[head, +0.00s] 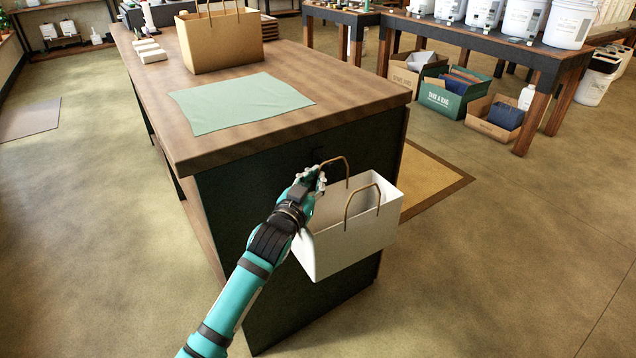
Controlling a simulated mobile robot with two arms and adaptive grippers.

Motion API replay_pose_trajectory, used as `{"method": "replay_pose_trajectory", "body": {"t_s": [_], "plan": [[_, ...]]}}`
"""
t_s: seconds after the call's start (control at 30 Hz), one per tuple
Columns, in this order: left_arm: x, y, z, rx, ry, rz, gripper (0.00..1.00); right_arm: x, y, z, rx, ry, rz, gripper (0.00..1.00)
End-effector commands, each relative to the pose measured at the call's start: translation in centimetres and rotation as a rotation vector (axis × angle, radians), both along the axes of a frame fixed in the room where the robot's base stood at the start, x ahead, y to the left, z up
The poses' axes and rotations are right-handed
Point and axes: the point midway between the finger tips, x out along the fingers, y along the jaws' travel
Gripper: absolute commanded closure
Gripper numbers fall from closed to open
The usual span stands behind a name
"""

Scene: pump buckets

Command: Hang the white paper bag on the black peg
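The white paper bag (348,247) is off the floor, open side up, beside the dark end panel of the counter. It has two brown loop handles; the near one (362,203) stands free. My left gripper (318,178) is at the bag's far left top edge, where the far handle (340,163) runs into its fingers. It looks shut on that handle, though the fingertips are small. A small dark shape on the panel just above the gripper, perhaps the black peg (318,156), is hard to make out. My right gripper is not in view.
The wooden counter top (350,97) overhangs the panel just above the bag. A green cloth (240,103) and a brown paper bag (220,40) are on it. A yellow mat (428,180) lies to the right.

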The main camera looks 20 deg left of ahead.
Motion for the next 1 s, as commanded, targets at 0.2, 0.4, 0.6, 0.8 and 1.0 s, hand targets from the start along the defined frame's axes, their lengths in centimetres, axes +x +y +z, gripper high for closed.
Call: {"method": "replay_pose_trajectory", "body": {"t_s": [0.2,0.4,0.6,0.8,1.0], "plan": [[0.5,0.6,-0.1,0.000,-0.001,0.000,1.00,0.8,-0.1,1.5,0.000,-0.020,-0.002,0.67],[1.1,1.4,-0.7,0.000,0.000,0.001,1.00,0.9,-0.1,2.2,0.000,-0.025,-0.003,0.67],[1.2,1.6,-1.0,-0.002,-0.001,0.001,1.00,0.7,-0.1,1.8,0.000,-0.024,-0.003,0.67],[1.3,1.6,-1.1,-0.002,-0.001,0.001,1.00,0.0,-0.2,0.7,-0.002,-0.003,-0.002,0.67],[1.3,1.6,-1.1,-0.002,-0.001,0.001,1.00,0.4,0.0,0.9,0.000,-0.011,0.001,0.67]]}}
